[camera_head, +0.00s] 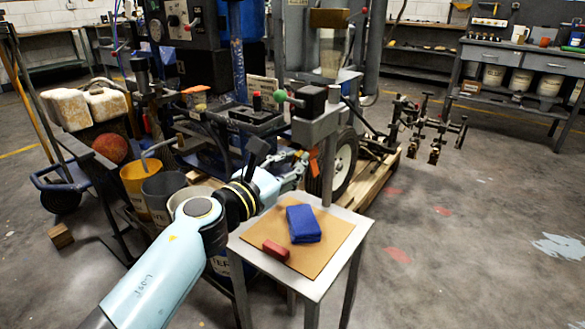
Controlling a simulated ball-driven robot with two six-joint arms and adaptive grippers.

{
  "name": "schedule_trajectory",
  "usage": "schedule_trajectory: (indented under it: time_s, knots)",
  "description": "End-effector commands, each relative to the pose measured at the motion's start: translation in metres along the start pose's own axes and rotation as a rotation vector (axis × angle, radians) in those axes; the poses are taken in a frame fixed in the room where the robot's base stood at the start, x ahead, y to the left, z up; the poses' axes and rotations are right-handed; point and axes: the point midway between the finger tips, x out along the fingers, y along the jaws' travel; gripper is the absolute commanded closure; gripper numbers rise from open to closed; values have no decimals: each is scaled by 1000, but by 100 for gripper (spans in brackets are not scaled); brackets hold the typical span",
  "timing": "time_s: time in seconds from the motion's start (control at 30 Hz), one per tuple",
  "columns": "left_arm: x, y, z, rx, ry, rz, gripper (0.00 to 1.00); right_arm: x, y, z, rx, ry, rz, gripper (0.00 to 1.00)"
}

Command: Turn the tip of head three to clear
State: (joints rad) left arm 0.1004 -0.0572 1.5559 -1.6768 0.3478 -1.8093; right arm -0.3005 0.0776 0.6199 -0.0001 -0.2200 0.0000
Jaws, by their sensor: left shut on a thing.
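My left arm reaches in from the bottom left, and its gripper (299,163) is in front of the black wheel (345,155) of the line striper. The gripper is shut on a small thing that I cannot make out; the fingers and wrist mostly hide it. Several dark spray heads (435,130) hang from a bar to the right, apart from my gripper. Their tips are too small to tell which way they point, and I cannot tell which is head three. My right gripper is not in view.
A small white table below my gripper holds a brown board (325,235), a folded blue cloth (303,224) and a red block (276,250). Yellow (146,185) and grey (165,192) buckets stand left. A wooden pallet (372,180) lies under the machine. The right floor is open.

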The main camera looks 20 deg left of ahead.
Motion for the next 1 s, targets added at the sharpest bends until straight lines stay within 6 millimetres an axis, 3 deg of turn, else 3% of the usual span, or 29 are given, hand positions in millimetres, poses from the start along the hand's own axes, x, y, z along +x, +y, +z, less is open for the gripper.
schedule_trajectory:
  time_s: [0.5, 1.0]
  knots:
    - [0, -1, -2, 478, 0, 0, 100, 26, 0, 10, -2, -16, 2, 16]
    - [1, 0, -1, 574, -1, 0, 100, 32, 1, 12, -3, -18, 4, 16]
